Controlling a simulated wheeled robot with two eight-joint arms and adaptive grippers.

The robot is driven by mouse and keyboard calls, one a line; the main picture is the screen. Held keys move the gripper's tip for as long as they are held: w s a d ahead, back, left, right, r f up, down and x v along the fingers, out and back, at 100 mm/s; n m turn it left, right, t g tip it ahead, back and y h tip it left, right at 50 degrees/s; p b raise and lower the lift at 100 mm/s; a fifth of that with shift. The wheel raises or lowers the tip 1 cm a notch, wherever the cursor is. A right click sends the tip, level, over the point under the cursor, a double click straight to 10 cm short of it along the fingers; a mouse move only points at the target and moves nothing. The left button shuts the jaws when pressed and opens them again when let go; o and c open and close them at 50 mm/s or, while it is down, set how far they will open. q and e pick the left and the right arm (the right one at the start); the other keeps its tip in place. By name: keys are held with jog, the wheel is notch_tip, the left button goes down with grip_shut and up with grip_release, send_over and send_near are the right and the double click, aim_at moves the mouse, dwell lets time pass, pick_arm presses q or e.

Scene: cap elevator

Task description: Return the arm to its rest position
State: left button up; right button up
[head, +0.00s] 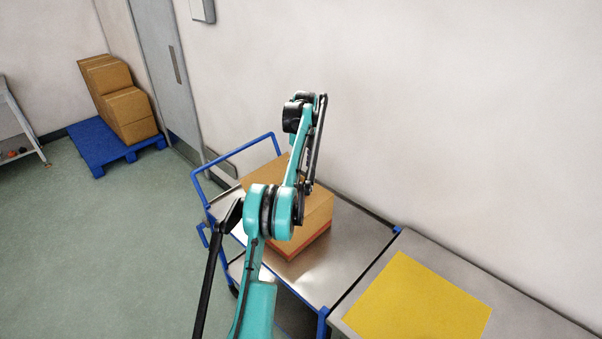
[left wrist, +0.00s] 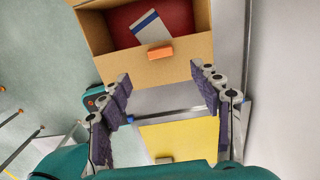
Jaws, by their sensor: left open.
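My left arm (head: 257,295) rises in teal from the bottom of the head view, with its far end raised in front of the cardboard box (head: 318,213). I cannot make out its fingers there. In the left wrist view my left gripper (left wrist: 161,75) is open, with nothing between its dark purple pads. The open box also shows there (left wrist: 165,73), beyond the fingertips. It has a red inside and holds a white card with a blue stripe (left wrist: 152,27). An orange block (left wrist: 160,53) shows at its near rim. My right gripper is in neither view.
The box stands on a metal cart with blue rails (head: 358,240). A counter with a yellow mat (head: 415,305) adjoins it at right. A white wall (head: 450,110) runs behind. Boxes on a blue pallet (head: 107,152) stand far left. Green floor at left is open.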

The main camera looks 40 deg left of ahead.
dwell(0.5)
pick_arm(q)
jog(key=s+d+r+n+t+b, duration=0.1)
jog(key=s+d+r+n+b, duration=0.15)
jog(key=d, duration=0.45)
jog(key=s+d+r+n+t+b, duration=0.1)
jog(key=s+d+r+n, duration=0.15)
jog(key=d, duration=0.45)
jog(key=s+d+r+n+t+b, duration=0.1)
jog(key=s+d+n+b, duration=0.15)
jog(key=d, duration=0.55)
jog(key=s+d+f+n+t+b, duration=0.1)
jog(key=s+d+f+n, duration=0.2)
jog(key=s+d+f, duration=0.2)
jog(key=s+d+f+n+t+b, duration=0.1)
jog(key=s+d+f+n, duration=0.3)
jog(key=s, duration=0.6)
jog(key=s+d+f+n+t+b, duration=0.2)
jog(key=s+d+f+n, duration=0.2)
jog(key=s+d+f, duration=0.2)
jog(key=shift+s+d+f+h+b, duration=0.3)
jog(key=shift+s+d+h+b, duration=0.15)
jog(key=shift+s, duration=0.55)
